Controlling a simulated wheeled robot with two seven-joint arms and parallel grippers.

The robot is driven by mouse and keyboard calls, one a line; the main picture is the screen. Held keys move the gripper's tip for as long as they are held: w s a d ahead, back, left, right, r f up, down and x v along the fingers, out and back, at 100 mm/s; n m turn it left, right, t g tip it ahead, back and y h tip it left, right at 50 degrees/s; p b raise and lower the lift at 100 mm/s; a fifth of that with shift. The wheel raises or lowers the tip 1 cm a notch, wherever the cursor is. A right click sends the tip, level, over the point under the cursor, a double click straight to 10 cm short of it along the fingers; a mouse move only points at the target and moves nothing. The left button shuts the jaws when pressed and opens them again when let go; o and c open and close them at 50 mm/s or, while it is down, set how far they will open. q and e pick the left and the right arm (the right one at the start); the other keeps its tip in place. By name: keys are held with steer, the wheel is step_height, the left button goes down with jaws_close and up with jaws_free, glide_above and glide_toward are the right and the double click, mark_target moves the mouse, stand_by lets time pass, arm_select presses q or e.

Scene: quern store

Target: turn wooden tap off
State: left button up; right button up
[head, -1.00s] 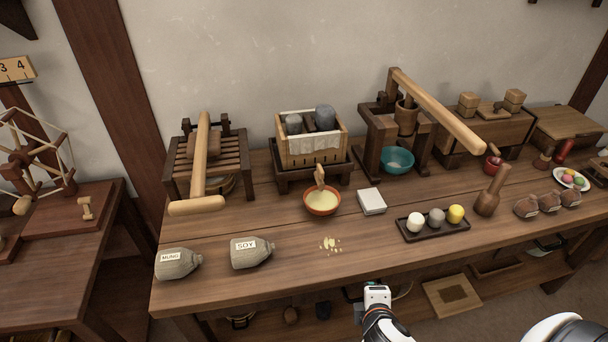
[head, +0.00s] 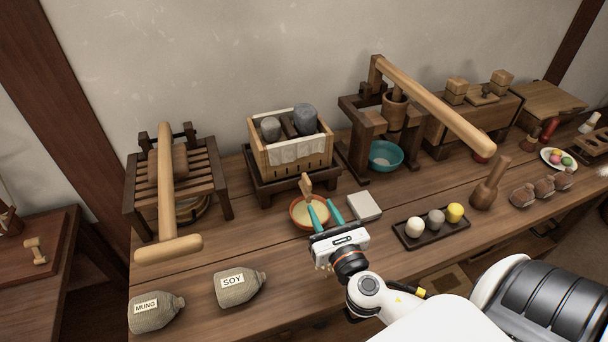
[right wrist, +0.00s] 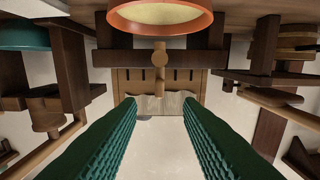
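The wooden tap (head: 306,184) stands out at the front of a light wooden box (head: 294,160), above an orange bowl (head: 297,223) of pale yellow contents. In the right wrist view, which is upside down, the tap's round end and stem (right wrist: 160,60) show between the box and the bowl (right wrist: 160,14). My right gripper (head: 320,204) is open, its two green fingers apart and empty. It is at the bowl's front right side, pointing toward the tap, and does not visibly touch it. Whether liquid runs from the tap is not visible. My left gripper is out of view.
A white block (head: 364,206) lies right of the gripper. A dark tray (head: 432,236) with three balls is further right. Sacks marked MUNG (head: 157,313) and SOY (head: 240,288) lie at the front left. A lever press (head: 440,110) with a teal bowl (head: 385,155) stands behind right.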

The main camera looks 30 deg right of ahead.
mark_target(310, 188)
steer(key=x, duration=0.5)
steer(key=shift+w+d+r, duration=0.1)
steer(key=shift+w, duration=0.05)
steer(key=x, duration=0.3)
steer(key=shift+w+d+p, duration=0.1)
steer(key=shift+w+p, duration=0.2)
steer(key=shift+w, duration=0.1)
steer(key=shift+w+d, duration=0.15)
steer(key=shift+w, duration=0.4)
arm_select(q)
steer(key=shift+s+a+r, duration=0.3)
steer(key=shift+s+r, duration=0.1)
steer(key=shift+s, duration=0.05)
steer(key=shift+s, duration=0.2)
arm_select(e)
jaws_close()
